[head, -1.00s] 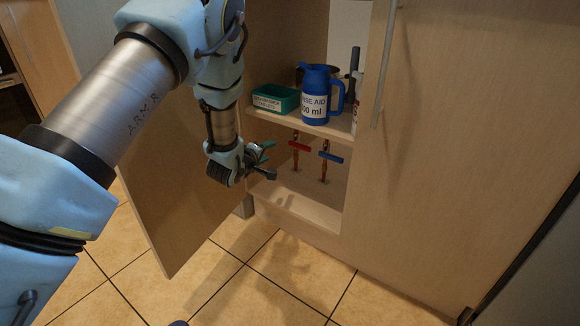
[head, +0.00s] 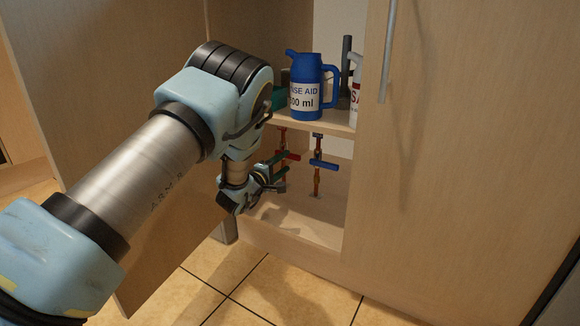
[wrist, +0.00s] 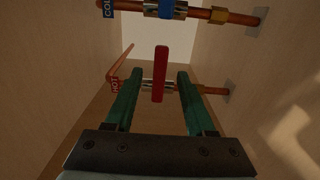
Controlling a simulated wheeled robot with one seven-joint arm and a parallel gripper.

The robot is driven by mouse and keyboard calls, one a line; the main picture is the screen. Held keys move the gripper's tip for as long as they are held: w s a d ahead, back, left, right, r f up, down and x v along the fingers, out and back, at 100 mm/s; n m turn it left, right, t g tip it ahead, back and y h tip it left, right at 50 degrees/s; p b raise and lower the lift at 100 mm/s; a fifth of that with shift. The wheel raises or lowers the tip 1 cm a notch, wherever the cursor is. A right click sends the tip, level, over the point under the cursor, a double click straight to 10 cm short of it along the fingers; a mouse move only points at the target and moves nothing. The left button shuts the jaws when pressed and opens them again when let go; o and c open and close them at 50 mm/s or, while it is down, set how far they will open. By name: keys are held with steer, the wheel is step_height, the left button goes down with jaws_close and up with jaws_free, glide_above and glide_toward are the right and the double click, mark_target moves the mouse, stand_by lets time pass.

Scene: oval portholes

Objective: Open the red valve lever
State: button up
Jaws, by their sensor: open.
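The red valve lever (head: 289,155) is on a copper pipe low in the open cabinet, left of the blue lever. In the wrist view the red lever (wrist: 160,74) stands lengthwise between the green fingers of my gripper (wrist: 153,82), with a gap on both sides. Whether a fingertip touches the pipe behind cannot be told.
A blue valve lever (head: 323,164) is on the pipe to the right. The shelf (head: 335,127) above holds a blue rinse aid jug (head: 306,88) and other items. An open door (head: 120,120) stands left of my arm; cabinet walls flank the pipes closely.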

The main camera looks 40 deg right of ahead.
mark_target(291, 158)
steer(key=b+x, duration=0.1)
steer(key=x, duration=0.2)
steer(key=shift+d+f, duration=0.15)
steer(key=shift+d, duration=0.05)
steer(key=shift+w+d, duration=0.1)
steer(key=shift+d, duration=0.2)
steer(key=shift+c, duration=0.2)
jaws_close()
stand_by(0.9)
